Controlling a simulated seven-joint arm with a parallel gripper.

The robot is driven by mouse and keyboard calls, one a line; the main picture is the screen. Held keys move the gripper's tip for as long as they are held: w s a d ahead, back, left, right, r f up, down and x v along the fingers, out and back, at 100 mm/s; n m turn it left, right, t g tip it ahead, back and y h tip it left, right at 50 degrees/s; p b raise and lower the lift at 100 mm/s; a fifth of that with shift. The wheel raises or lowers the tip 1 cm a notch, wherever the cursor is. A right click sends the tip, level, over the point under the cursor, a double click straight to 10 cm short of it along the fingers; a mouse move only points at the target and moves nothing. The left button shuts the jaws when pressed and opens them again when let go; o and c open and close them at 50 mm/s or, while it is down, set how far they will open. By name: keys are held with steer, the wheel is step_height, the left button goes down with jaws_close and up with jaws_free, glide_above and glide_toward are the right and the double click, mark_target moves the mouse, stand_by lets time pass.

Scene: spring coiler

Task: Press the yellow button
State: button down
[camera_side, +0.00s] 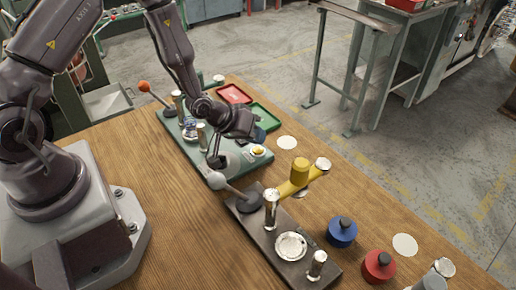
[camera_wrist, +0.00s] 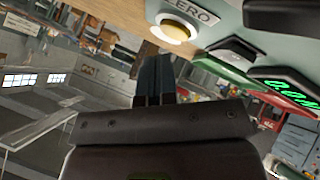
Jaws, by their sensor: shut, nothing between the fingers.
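The yellow button (camera_wrist: 175,30) is a pale yellow disc in a white ring beside the word ZERO, near the top of the wrist view. It also shows in the side view (camera_side: 258,150), near the right corner of the green machine base (camera_side: 226,178). My gripper (camera_wrist: 157,60) is shut and empty, its dark fingertips just below the button in the wrist picture. A small gap shows between them; the true distance is hard to judge. In the side view, my gripper (camera_side: 243,124) is over the base, close to the button, with its fingertips not clearly visible.
A dark display (camera_wrist: 286,86) with green digits is near the button. Red (camera_side: 234,94) and green (camera_side: 265,117) trays lie behind. Blue (camera_side: 342,233) and red (camera_side: 379,266) weights are at right.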

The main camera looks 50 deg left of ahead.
mark_target(256, 148)
steer(key=shift+f, duration=0.15)
steer(key=shift+f, duration=0.25)
steer(key=shift+f, duration=0.4)
stand_by(0.7)
stand_by(0.3)
steer(key=shift+r, duration=0.85)
steer(key=shift+r, duration=2.5)
